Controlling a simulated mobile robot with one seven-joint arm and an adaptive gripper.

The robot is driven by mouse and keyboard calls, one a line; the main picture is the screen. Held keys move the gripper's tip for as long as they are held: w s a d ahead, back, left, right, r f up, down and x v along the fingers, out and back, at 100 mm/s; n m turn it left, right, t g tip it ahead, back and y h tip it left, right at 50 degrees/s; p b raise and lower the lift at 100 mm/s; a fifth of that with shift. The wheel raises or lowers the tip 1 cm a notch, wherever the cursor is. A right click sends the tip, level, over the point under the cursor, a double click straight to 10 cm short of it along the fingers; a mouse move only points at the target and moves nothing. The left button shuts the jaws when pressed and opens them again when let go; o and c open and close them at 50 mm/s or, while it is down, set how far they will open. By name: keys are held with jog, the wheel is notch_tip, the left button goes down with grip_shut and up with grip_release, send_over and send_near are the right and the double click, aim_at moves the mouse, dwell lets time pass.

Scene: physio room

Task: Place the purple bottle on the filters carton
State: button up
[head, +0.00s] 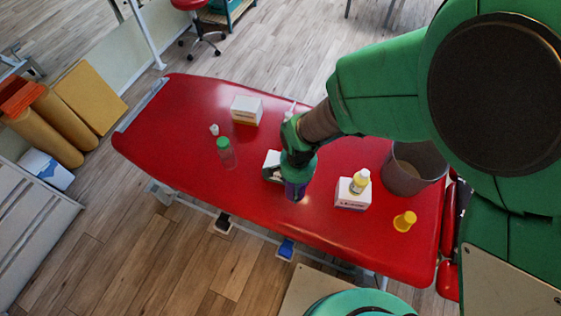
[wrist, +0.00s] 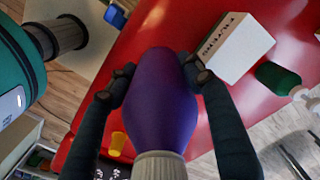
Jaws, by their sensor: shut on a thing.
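The purple bottle (wrist: 163,100) is between the fingers of my gripper (wrist: 155,80), which is shut on it. In the head view the bottle (head: 296,191) shows below my gripper (head: 298,168), over the red bench; I cannot tell whether it touches the surface. The filters carton (wrist: 233,47), white with dark lettering, is beside the bottle at the upper right of the wrist view, and its visible top is bare. In the head view it seems to be the white carton (head: 271,165) just left of my gripper, partly hidden by it.
The bench's left end is clear.

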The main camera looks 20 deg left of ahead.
jog(key=shift+w, duration=0.1)
jog(key=w+a, duration=0.3)
jog(key=w, duration=0.1)
jog(key=w+a+f+b, duration=0.1)
jog(key=w+a, duration=0.6)
jog(key=w, duration=0.1)
jog(key=shift+a+f+b, duration=0.25)
jog(key=shift+b, duration=0.1)
jog(key=shift+f, duration=0.1)
jog(key=shift+f+b, duration=0.4)
jog(key=shift+f, duration=1.25)
jog(key=shift+f, duration=0.15)
jog(key=o, duration=1.6)
jog(key=shift+o, duration=0.2)
notch_tip(320, 180, up, 12)
jog(key=p, duration=0.2)
